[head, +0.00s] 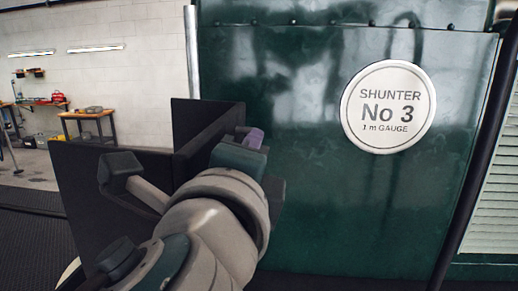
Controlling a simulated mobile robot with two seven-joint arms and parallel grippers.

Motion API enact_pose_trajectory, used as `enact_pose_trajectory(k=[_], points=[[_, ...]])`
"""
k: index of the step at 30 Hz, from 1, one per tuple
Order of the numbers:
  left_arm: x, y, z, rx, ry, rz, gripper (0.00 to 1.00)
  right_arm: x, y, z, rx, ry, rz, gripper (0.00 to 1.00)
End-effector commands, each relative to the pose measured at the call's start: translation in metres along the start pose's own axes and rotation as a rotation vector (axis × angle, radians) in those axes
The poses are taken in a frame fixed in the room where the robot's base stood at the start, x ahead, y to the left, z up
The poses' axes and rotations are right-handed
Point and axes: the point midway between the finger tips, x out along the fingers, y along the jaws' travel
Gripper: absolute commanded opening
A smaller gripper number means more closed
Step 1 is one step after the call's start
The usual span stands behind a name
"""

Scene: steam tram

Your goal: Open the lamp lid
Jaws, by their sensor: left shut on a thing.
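My left gripper (253,139) is at the centre left, at the end of my grey and teal arm, seen from behind. A small purple part shows at its tip, and its fingers are mostly hidden by the hand. It is shut at the dark panels of an open box-like thing (110,190), probably the lamp with its lid. One upright dark panel (205,125) stands just beyond and left of the gripper. The exact grip point is hidden, and I cannot tell how far the lid is open. My right gripper is not in view.
A dark green metal wall (300,215) with a round white "SHUNTER No 3" plate (388,107) stands close behind the gripper. A dark bar (480,150) runs down its right side. A wooden workbench (88,115) stands far off at the left, with open floor before it.

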Motion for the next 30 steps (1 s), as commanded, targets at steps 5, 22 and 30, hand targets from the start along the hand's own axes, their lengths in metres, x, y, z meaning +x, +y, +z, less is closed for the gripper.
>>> enact_pose_trajectory(k=[5,22,30], points=[[0.000,-0.006,-0.002,0.003,0.004,-0.013,0.00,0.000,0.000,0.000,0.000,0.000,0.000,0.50],[0.000,-0.002,-0.002,0.001,0.003,-0.005,0.45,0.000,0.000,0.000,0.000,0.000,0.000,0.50],[-0.011,0.001,-0.002,0.001,0.004,-0.003,0.45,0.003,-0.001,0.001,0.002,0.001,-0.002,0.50]])
